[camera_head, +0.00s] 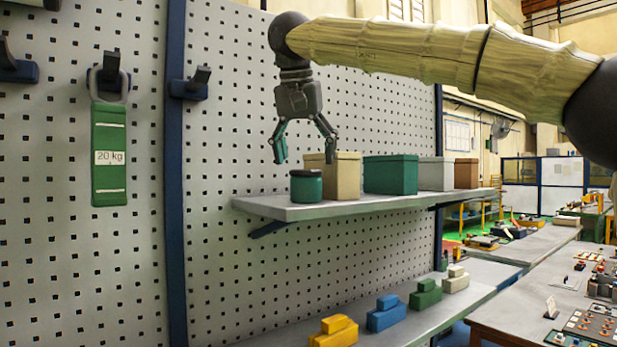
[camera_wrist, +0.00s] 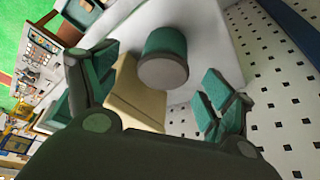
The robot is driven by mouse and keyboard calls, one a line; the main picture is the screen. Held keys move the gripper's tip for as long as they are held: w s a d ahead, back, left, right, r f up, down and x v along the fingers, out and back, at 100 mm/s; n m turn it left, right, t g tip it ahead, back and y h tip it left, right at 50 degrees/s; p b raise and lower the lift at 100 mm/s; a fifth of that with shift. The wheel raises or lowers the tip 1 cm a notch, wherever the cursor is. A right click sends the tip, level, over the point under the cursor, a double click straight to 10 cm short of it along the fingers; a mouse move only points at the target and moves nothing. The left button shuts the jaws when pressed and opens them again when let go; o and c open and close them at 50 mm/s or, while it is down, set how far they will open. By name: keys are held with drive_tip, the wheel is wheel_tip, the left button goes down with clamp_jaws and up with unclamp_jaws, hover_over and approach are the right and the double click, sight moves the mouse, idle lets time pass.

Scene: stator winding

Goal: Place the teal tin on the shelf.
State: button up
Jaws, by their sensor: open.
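The teal tin (camera_head: 306,187) is a small round tin with a dark lid. It stands upright on the grey shelf (camera_head: 270,205), near the shelf's left end. My gripper (camera_head: 305,150) is open and empty, pointing down above the tin, its fingers apart from it. In the wrist view the tin (camera_wrist: 163,57) shows its dark lid beyond and between the open fingertips of my gripper (camera_wrist: 160,80). The shelf surface (camera_wrist: 207,25) shows pale around the tin.
A tan box (camera_head: 345,178) stands right beside the tin. A teal box (camera_head: 390,175), a grey box (camera_head: 436,174) and a brown box (camera_head: 466,173) stand farther right. The perforated wall (camera_head: 225,120) is behind. A lower bench (camera_head: 400,325) holds coloured blocks.

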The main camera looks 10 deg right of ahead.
drive_tip(key=v, duration=0.6)
drive_tip(key=shift+a+r+b, duration=0.2)
drive_tip(key=shift+b, duration=0.25)
drive_tip(key=shift+d, duration=0.15)
